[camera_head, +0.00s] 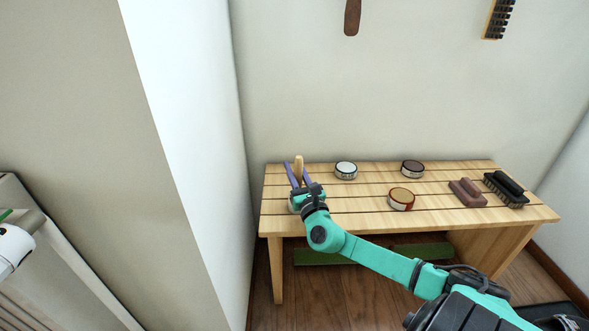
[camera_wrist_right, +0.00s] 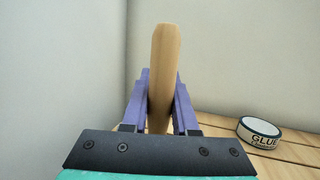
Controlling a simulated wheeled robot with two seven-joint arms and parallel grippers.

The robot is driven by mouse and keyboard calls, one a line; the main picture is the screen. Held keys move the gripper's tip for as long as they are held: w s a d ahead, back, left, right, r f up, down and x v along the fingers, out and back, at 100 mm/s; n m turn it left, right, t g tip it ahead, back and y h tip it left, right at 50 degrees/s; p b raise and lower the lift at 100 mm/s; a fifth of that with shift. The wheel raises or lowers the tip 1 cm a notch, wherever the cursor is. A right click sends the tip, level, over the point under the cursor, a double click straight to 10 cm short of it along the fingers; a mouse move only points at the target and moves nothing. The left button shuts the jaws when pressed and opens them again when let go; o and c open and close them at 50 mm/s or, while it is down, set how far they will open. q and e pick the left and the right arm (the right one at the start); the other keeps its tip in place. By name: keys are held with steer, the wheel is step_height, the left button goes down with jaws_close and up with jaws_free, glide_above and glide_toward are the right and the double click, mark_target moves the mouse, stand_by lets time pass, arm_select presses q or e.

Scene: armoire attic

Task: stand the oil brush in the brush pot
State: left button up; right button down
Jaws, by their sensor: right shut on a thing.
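My right gripper (camera_head: 297,172) is over the left end of the wooden bench, its purple fingers pointing up and away. It is shut on a pale wooden handle (camera_head: 299,165), which I take for the oil brush. In the right wrist view the handle (camera_wrist_right: 163,75) stands nearly upright between the fingers, leaning slightly. Its lower end is hidden by the gripper. A small pale edge (camera_head: 292,206) shows just below the gripper; I cannot tell whether it is the brush pot, or whether the brush is inside anything. My left gripper is not in view.
On the bench (camera_head: 330,207) stand a white-topped glue tin (camera_head: 346,171), a dark-topped tin (camera_head: 412,169) and a tan-topped tin (camera_head: 401,199). A brown block (camera_head: 467,193) and a black brush (camera_head: 506,189) lie at the right. A wall corner (camera_head: 236,150) is close on the left.

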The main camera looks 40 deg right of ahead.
steer(key=c, duration=0.6)
jaws_free()
arm_select(q)
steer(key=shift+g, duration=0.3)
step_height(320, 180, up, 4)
steer(key=p, duration=0.3)
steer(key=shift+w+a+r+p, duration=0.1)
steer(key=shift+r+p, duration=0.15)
steer(key=shift+p, duration=0.15)
arm_select(e)
steer(key=v, duration=1.4)
steer(key=shift+s, duration=0.3)
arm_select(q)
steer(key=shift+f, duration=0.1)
arm_select(e)
steer(key=shift+a+f, duration=0.1)
